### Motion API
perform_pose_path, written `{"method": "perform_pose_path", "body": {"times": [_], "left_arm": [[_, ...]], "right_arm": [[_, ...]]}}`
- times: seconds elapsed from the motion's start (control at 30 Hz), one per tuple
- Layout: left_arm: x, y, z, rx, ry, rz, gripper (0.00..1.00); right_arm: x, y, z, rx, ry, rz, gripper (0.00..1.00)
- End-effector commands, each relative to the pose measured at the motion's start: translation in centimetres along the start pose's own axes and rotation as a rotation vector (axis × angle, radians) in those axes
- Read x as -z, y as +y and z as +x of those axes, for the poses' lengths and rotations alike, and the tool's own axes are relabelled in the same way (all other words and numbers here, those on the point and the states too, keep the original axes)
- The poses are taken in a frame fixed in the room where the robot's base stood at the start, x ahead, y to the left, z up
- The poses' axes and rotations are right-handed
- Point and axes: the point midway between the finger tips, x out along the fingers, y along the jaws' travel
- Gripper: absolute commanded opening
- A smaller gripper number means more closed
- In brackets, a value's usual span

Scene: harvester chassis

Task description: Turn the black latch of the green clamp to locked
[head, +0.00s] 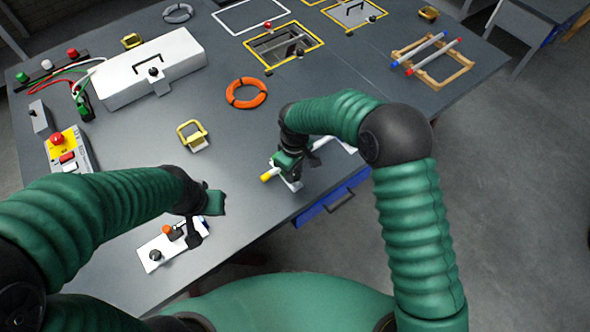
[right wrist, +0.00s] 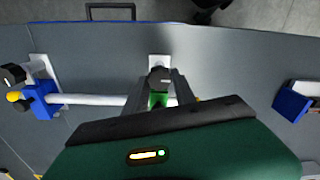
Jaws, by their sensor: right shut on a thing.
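The green clamp (right wrist: 157,101) shows in the right wrist view between the fingers of my right gripper (right wrist: 160,88), on a white base plate (right wrist: 158,61). Its black latch (right wrist: 160,77) sits between the fingertips, and the right gripper is shut on it. A white tube (right wrist: 90,99) runs from a blue clamp (right wrist: 40,99) at the left to the green clamp. In the head view my right gripper (head: 290,172) hides most of the green clamp.
The tube's yellow end (head: 268,177) sticks out left of the right gripper. An orange ring (head: 246,93), a yellow bracket (head: 192,136) and a white box (head: 150,70) stand farther back. The table's front edge and a blue drawer (head: 325,205) are close to the right arm.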

Motion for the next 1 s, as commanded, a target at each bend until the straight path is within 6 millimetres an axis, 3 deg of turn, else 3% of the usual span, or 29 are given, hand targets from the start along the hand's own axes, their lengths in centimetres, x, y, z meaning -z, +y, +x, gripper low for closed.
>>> {"method": "perform_pose_path", "body": {"times": [0.57,1.0], "left_arm": [[-0.02,-0.01,0.1,0.0,0.0,0.0,0.0],[-0.1,-0.01,0.41,0.0,0.0,0.0,0.0]], "right_arm": [[-0.21,0.28,0.0,-0.003,-0.005,0.077,0.0],[-0.13,0.35,-0.06,-0.006,-0.003,0.43,0.0]]}}
